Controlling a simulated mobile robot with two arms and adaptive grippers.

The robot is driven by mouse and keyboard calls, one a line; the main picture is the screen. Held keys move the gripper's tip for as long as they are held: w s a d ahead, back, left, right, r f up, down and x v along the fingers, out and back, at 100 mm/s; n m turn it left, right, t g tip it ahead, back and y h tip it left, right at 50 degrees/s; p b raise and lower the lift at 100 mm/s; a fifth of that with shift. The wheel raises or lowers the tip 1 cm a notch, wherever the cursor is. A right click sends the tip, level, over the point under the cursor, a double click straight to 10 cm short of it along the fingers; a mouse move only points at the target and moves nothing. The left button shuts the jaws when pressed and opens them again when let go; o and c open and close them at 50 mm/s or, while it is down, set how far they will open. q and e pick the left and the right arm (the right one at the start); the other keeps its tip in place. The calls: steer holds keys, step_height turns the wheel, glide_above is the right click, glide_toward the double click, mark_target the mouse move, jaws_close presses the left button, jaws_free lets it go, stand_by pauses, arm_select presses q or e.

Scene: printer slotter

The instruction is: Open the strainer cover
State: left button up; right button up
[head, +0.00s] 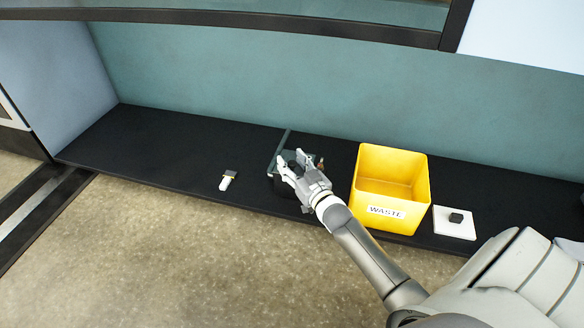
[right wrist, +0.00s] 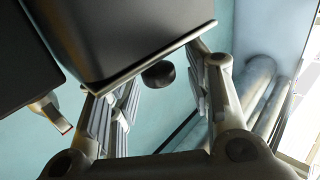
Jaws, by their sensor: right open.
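A dark box-like unit (head: 282,187), which looks like the strainer, sits on the black shelf, mostly hidden behind my right gripper (head: 289,160). A thin dark-green plate (head: 281,146) rises at its back left; I cannot tell whether this is the cover. My right gripper is open, with its fingers at the top of the unit. In the right wrist view, a dark box with a pale rim (right wrist: 150,61) lies between and beyond the open fingers (right wrist: 160,78). A round dark knob (right wrist: 158,74) shows just past the rim, between the fingers. My left gripper is out of view.
A yellow waste bin (head: 366,195) stands close to the right of my gripper. Right of it is a white pad (head: 446,229) with a small black block (head: 456,218). A small white-handled item (head: 226,183) lies to the left. The shelf's left part (head: 150,145) is clear.

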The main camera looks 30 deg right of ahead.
steer(key=shift+w, duration=0.25)
jaws_close()
stand_by(0.3)
